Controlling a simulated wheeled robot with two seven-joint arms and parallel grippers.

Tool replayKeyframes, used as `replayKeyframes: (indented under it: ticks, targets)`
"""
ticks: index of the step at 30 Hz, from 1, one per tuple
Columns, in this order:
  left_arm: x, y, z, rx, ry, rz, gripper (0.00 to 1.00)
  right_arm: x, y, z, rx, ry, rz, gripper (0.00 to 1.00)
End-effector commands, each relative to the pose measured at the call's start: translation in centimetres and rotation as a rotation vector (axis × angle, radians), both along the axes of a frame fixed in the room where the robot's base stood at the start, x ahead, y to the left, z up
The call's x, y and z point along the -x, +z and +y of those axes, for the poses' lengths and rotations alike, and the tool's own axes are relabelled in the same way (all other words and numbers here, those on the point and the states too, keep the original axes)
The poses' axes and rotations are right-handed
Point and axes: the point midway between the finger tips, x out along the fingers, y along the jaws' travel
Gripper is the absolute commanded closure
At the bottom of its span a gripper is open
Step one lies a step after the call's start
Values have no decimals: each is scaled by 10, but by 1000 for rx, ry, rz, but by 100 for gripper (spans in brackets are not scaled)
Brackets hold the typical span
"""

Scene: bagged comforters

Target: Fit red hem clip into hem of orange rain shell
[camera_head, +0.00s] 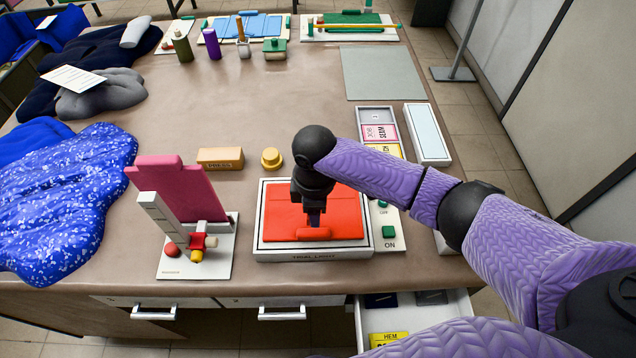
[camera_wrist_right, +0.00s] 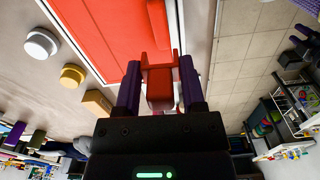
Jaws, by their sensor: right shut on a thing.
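The orange rain shell (camera_head: 345,212) lies flat on the white box labelled "TRIAL LIGHT" (camera_head: 312,256). It also shows in the right wrist view (camera_wrist_right: 100,35). The red hem clip (camera_head: 313,234) is at the shell's near edge, and in the right wrist view the clip (camera_wrist_right: 160,90) sits between my fingers. My right gripper (camera_head: 314,217) points down and is shut on the clip; in the wrist view its purple fingers (camera_wrist_right: 160,86) flank it. The clip's forked end is at the shell's edge; I cannot tell whether the hem is inside it. My left gripper is not in view.
A stand with a magenta panel (camera_head: 180,190) rises left of the box. A "PRESS" block (camera_head: 220,158) and a yellow knob (camera_head: 271,158) stand behind. A switch panel (camera_head: 390,232) is at right. An open drawer (camera_head: 415,315) juts out below. Blue bagged comforters (camera_head: 65,200) lie left.

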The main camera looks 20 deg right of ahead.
Motion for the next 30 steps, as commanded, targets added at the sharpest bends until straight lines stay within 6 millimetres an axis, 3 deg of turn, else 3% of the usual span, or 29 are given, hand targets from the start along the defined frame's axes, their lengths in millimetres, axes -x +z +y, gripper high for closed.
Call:
replayKeyframes:
  ticks: [1,13,19,30]
  targets:
    - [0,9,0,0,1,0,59,2,4,0,0,28,2,100]
    - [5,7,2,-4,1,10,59,2,-1,0,0,62,0,100]
    - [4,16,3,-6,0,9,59,3,0,-1,2,62,1,100]
    - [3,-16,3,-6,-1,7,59,3,-44,-1,2,61,1,100]
